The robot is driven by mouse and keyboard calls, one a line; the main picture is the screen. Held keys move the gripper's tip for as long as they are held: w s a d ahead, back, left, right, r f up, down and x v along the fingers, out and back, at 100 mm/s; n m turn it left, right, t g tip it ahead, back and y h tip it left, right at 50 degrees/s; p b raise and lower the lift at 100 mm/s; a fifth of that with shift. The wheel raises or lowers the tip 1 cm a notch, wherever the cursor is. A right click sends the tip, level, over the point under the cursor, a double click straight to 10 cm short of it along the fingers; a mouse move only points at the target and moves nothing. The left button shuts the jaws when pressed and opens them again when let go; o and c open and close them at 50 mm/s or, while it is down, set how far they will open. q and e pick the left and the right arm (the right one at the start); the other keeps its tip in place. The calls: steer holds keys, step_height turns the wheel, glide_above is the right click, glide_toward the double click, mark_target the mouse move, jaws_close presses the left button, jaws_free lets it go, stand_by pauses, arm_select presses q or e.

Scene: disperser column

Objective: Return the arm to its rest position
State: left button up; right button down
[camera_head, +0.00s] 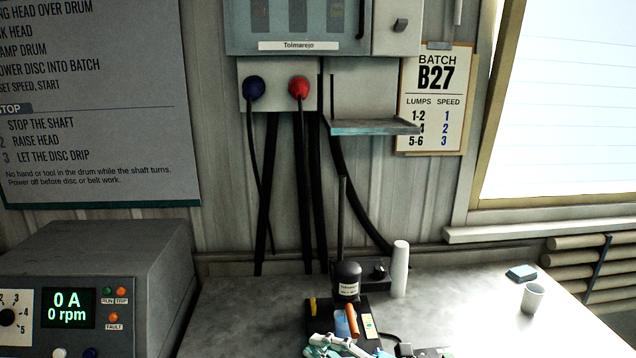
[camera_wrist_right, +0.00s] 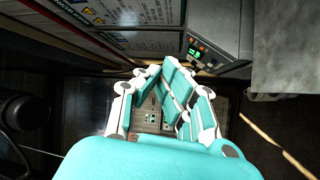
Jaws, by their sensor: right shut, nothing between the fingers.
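My right gripper (camera_head: 338,345) shows in white and teal at the bottom edge of the head view, in front of the bench equipment. In the right wrist view the right gripper (camera_wrist_right: 162,72) has its fingers drawn together with nothing held between them. Most of the right arm is out of view. My left gripper is in neither view.
A grey control box (camera_head: 100,270) reading 0 A and 0 rpm stands at left. The bench (camera_head: 240,300) carries a black-capped device (camera_head: 347,282), a white cylinder (camera_head: 400,268), a cup (camera_head: 533,298) and a blue-grey block (camera_head: 521,272). The bench's right part is mostly clear.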

steer(key=w+d+f+m+t+h, duration=0.25)
steer(key=d+m+t+h, duration=0.65)
steer(key=d+m+h, duration=0.6)
steer(key=s+d+f+m+g+h, duration=0.3)
steer(key=s+d+f+m+g, duration=0.15)
steer(key=f+m, duration=0.4)
steer(key=s+f+m+g, duration=0.1)
steer(key=s+f+g, duration=0.5)
steer(key=s, duration=0.5)
steer(key=s+f+g, duration=0.5)
steer(key=s+f, duration=0.3)
steer(key=s, duration=0.3)
step_height(320, 180, down, 28)
steer(key=s+b, duration=0.2)
steer(key=s+d+f+g+b, duration=0.2)
steer(key=s+d+f, duration=0.1)
steer(key=s+f, duration=1.3)
steer(key=shift+d+f+y, duration=0.15)
steer(key=shift+f+y, duration=0.15)
steer(key=shift+f, duration=0.4)
